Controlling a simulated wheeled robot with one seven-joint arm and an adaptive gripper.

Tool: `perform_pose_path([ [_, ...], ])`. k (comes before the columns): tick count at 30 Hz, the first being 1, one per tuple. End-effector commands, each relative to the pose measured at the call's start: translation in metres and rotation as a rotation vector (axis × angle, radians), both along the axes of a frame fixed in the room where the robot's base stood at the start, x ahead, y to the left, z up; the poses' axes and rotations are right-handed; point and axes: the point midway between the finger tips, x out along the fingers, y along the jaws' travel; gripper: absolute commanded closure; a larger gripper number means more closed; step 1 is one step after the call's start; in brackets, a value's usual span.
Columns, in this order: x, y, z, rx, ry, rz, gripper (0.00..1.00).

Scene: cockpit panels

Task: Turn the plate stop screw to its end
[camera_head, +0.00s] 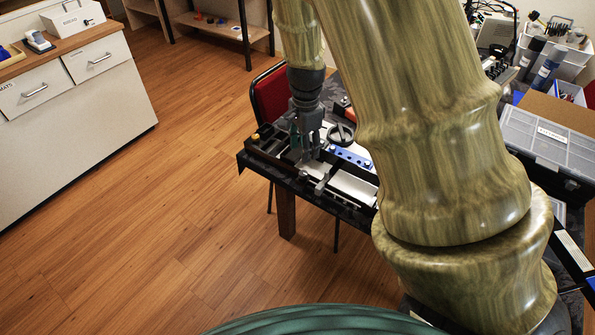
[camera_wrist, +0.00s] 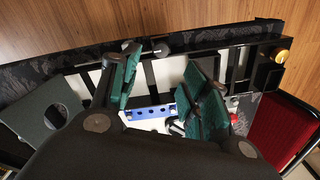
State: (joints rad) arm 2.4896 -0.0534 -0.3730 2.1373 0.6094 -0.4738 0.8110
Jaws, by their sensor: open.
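My gripper (camera_head: 307,152) points down over a black-framed fixture (camera_head: 262,153) at the near left corner of the dark table. In the wrist view its two teal-padded fingers (camera_wrist: 165,85) stand apart with a gap between them, and I see nothing gripped. Small grey metal knobs (camera_wrist: 160,50) sit on the fixture's rail, above the gap in that view. I cannot tell which part is the plate stop screw; the fingers hide some of the fixture. A blue strip with holes (camera_head: 350,157) lies to the right of the gripper and also shows between the fingers (camera_wrist: 150,112).
A dark round handwheel (camera_head: 341,134) stands close to the right of my gripper. A yellow knob (camera_wrist: 281,56) is at the fixture's end. A red chair (camera_head: 271,95) is behind the table. A white drawer cabinet (camera_head: 75,105) stands left, with open floor between.

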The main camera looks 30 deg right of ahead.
Motion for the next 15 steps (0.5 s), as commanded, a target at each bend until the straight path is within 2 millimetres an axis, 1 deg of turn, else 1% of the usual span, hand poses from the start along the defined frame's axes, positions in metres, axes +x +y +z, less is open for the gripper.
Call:
perform_pose_path([
  [15, 0.0, 0.002, -0.072, 0.0, 0.002, 0.006, 0.54],
])
